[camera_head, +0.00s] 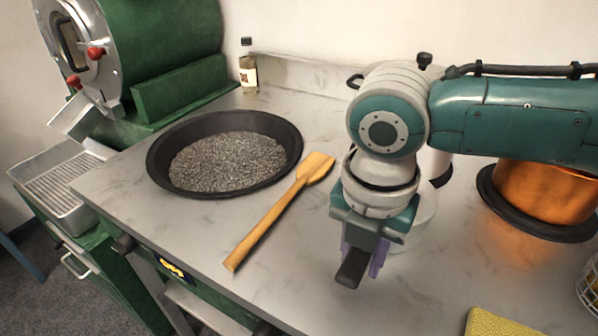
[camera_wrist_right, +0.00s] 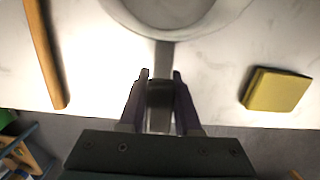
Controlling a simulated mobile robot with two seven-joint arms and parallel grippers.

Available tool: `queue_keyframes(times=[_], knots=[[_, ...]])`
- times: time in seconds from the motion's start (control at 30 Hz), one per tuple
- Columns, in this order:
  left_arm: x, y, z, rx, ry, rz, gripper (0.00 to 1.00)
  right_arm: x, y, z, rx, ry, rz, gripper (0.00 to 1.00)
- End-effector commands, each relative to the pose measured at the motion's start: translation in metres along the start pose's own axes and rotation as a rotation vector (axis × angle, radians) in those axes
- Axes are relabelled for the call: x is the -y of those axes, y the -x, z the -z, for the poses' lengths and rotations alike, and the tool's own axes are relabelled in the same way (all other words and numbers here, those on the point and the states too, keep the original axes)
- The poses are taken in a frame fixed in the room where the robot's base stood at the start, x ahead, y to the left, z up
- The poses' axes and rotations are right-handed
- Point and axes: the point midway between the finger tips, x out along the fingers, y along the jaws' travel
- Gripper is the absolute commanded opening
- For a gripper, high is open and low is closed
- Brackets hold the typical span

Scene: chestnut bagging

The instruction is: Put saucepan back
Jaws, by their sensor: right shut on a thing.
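The saucepan is a pale, light-grey pan (camera_head: 424,217), mostly hidden behind my right arm in the head view. In the right wrist view its round body (camera_wrist_right: 180,30) shows at the top, and its handle runs down toward me. My right gripper (camera_head: 361,262) has purple fingers and is shut on the dark end of the handle (camera_head: 352,271). The fingers also show on both sides of the handle in the right wrist view (camera_wrist_right: 160,90). The pan is at or just above the worktop; I cannot tell which. My left gripper is not in view.
A wide black pan (camera_head: 158,165) of grey grains and a wooden spatula (camera_head: 270,225) lie left of my gripper. A copper pot (camera_head: 545,190) stands on a black disc at right. A yellow sponge (camera_head: 495,324) lies near the front edge. A small bottle (camera_head: 248,70) stands behind.

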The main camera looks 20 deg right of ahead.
Motion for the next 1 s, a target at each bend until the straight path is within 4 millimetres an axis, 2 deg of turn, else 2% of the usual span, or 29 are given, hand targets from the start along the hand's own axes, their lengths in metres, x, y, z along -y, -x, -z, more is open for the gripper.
queue_keyframes(times=[0.03,0.27,0.57,0.67,1.0], knots=[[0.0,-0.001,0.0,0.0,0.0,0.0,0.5,0.0,-0.001,0.0,0.0,0.0,0.0,0.36],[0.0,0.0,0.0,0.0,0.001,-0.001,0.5,0.0,-0.001,0.0,0.0,0.0,0.001,0.61],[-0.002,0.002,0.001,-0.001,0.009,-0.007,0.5,0.0,0.003,0.0,0.0,0.0,0.0,0.62],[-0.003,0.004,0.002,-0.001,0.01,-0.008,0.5,-0.001,0.014,-0.001,0.0,0.001,-0.002,0.62],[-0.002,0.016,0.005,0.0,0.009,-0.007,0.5,-0.001,0.088,-0.001,0.001,0.001,-0.004,0.62]])
